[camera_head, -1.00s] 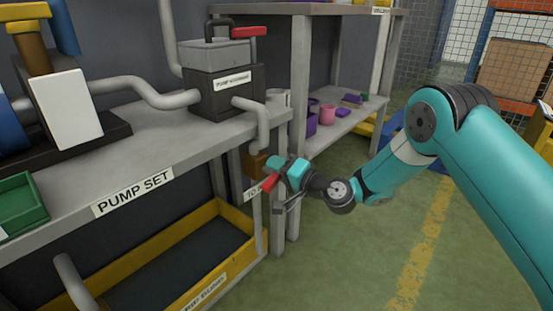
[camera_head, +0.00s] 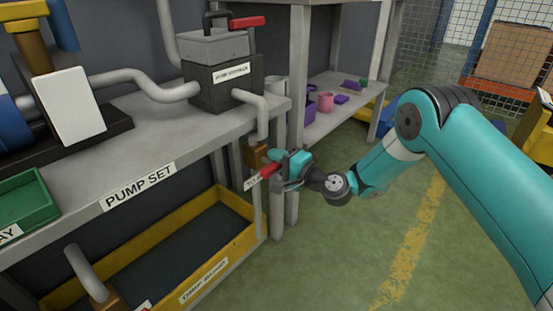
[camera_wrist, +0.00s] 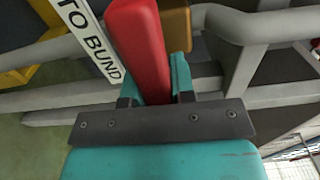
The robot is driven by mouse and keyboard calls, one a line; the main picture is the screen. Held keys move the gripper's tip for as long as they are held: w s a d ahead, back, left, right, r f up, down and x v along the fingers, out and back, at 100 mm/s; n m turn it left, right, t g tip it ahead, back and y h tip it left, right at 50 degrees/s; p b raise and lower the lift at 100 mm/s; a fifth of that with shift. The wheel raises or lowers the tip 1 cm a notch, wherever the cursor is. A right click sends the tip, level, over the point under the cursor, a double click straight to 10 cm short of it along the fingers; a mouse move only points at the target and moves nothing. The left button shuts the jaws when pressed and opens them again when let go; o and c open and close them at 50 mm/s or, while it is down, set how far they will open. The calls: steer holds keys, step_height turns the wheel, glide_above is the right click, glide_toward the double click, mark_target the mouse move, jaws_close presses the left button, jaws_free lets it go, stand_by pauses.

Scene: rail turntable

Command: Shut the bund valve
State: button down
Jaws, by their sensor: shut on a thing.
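The bund valve has a brown body (camera_head: 256,155) on the grey pipe below the bench's front corner. Its red lever (camera_head: 268,172) slants down to the left in the head view. My gripper (camera_head: 275,163) is shut on the red lever. In the wrist view the lever (camera_wrist: 139,40) runs between the two teal fingers (camera_wrist: 153,82), with the brown valve body (camera_wrist: 176,28) beside it. A white "TO BUND" label (camera_wrist: 92,38) is left of the lever. The fingers and palm hide part of the lever and label.
The pump bench (camera_head: 95,168) and its grey legs stand close beside my gripper. A yellow-rimmed bund tray (camera_head: 228,235) lies below. Another red lever (camera_head: 248,22) tops the dark box. Purple and pink items sit on a shelf (camera_head: 335,115) behind. Green floor is open at right.

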steer(key=c, duration=1)
jaws_free()
steer(key=shift+o, duration=0.2)
steer(key=b+v, duration=1.7)
steer(key=shift+d, duration=0.2)
steer(key=shift+s, duration=0.15)
